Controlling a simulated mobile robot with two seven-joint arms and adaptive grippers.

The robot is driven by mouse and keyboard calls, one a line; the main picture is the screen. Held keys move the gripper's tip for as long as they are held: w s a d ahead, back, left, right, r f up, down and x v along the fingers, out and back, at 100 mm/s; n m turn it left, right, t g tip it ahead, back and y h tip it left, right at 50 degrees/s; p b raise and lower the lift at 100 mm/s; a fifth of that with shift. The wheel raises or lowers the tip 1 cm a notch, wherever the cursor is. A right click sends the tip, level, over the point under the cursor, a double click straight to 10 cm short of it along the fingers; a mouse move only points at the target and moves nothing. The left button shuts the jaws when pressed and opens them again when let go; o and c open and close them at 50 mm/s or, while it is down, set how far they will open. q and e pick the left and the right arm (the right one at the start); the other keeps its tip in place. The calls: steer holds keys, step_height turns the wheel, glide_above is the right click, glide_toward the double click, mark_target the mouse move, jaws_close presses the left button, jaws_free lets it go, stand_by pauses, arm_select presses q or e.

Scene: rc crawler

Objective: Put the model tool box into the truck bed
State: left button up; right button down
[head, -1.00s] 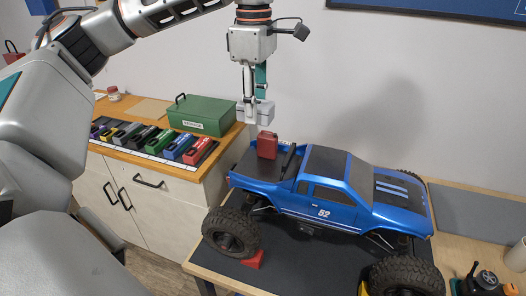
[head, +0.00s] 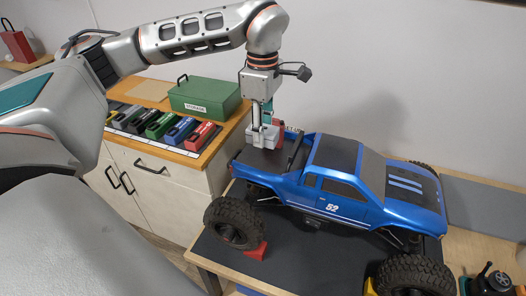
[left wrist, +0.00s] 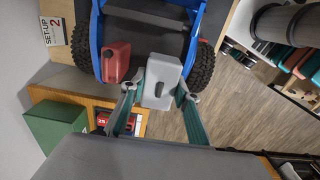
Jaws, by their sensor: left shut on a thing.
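The blue truck (head: 350,203) stands on a dark mat, its rear toward the left. Its dark bed (head: 256,158) is at the rear, behind the cab. My left gripper (head: 262,124) points down over the bed, shut on a small light grey tool box (head: 263,139). In the left wrist view the tool box (left wrist: 162,78) sits between the two fingers at the tail end of the bed (left wrist: 145,38). A red can (left wrist: 115,62) stands in the bed beside it; in the head view the box and gripper partly hide it. I cannot tell whether the box touches the bed floor. My right gripper is not in view.
A green box (head: 205,97) and a row of several small coloured boxes (head: 200,136) are on the wooden-topped cabinet to the left. A red wedge (head: 258,251) is by the rear wheel. The bed floor toward the cab looks partly clear.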

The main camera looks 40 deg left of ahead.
mark_target(263, 162)
arm_select(q)
step_height(263, 162, down, 4)
steer(key=shift+r, duration=0.25)
step_height(263, 162, down, 4)
steer(key=shift+r, duration=0.25)
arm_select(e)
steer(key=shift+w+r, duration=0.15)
arm_select(q)
steer(key=o, duration=1.1)
steer(key=shift+f, duration=0.1)
step_height(263, 162, up, 12)
steer(key=shift+r, duration=0.2)
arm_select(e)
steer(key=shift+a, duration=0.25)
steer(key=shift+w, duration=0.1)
